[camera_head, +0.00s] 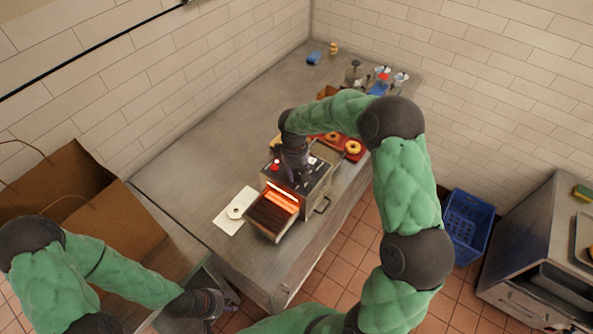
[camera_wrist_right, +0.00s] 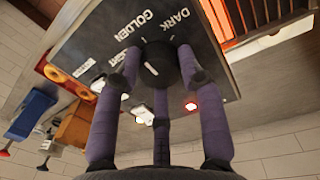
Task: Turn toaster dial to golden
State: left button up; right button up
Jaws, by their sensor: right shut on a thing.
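The toaster (camera_head: 312,190) stands on the counter with its heating slots glowing orange. In the right wrist view its grey panel (camera_wrist_right: 100,45) carries the words GOLDEN and DARK and a third, partly hidden word. The black dial (camera_wrist_right: 158,66) sits on this panel. My right gripper (camera_wrist_right: 160,75) has its purple fingers closed around the dial; it comes down over the toaster in the head view (camera_head: 293,178). The dial's pointer direction is hard to tell. My left gripper (camera_head: 228,298) is low at the front left, away from the toaster; its fingers are too small to read.
A brown paper bag (camera_head: 115,215) stands at the left. A blue crate (camera_head: 467,225) is on the floor.

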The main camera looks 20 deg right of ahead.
aim_at(295, 174)
jog(key=o, duration=1.1)
jog(key=shift+o, duration=0.2)
notch_tip(295, 174, up, 12)
jog(key=shift+s+a, duration=0.15)
jog(key=shift+a, duration=0.2)
jog(key=shift+f, duration=0.1)
